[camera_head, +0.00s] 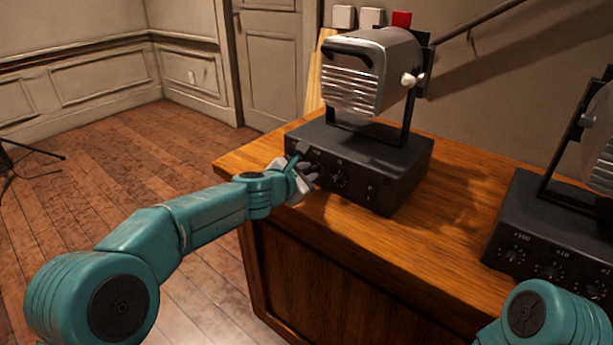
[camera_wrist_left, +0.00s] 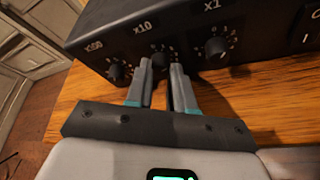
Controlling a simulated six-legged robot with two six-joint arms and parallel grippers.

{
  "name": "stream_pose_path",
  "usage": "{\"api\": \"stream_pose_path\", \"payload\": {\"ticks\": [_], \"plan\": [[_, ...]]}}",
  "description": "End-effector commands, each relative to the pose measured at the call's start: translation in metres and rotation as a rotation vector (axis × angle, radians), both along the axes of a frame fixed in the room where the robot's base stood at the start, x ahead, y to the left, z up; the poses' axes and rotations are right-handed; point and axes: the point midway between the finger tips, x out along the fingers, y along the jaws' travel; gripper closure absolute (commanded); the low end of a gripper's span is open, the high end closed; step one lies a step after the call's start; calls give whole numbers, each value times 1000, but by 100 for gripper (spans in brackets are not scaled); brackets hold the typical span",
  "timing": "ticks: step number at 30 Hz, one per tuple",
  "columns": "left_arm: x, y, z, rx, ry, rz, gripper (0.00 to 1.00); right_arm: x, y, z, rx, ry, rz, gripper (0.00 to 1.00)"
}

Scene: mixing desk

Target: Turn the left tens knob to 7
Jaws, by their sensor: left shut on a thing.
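The left box (camera_head: 360,165) is a black control box on the wooden desk, with a row of knobs along its front. In the left wrist view its knobs are marked x100, x10 and x1. My left gripper (camera_head: 308,172) is at this front face. In the left wrist view its fingers (camera_wrist_left: 164,68) are shut on the tens knob (camera_wrist_left: 160,58), under the x10 mark. The fingers hide much of that knob, so I cannot read its setting. The x100 knob (camera_wrist_left: 118,70) and the x1 knob (camera_wrist_left: 217,48) stand free on either side. My right gripper is out of view.
A silver ribbed lamp-like head (camera_head: 370,72) stands on a bracket over the left box. A second black box (camera_head: 535,235) with similar knobs is at the right. The wooden desk top (camera_head: 440,225) is clear between them. Plank floor lies left of the desk.

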Motion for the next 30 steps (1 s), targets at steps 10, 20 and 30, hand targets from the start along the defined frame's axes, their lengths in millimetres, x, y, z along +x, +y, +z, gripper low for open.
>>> {"api": "stream_pose_path", "payload": {"ticks": [10, 20, 30], "plan": [[0, 0, -1, 0, 2, 0, 52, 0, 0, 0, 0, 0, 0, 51], [-4, 2, 1, -2, 1, 1, 52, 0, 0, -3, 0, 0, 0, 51], [-69, 33, 28, -3, -2, 1, 52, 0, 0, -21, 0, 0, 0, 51]]}}
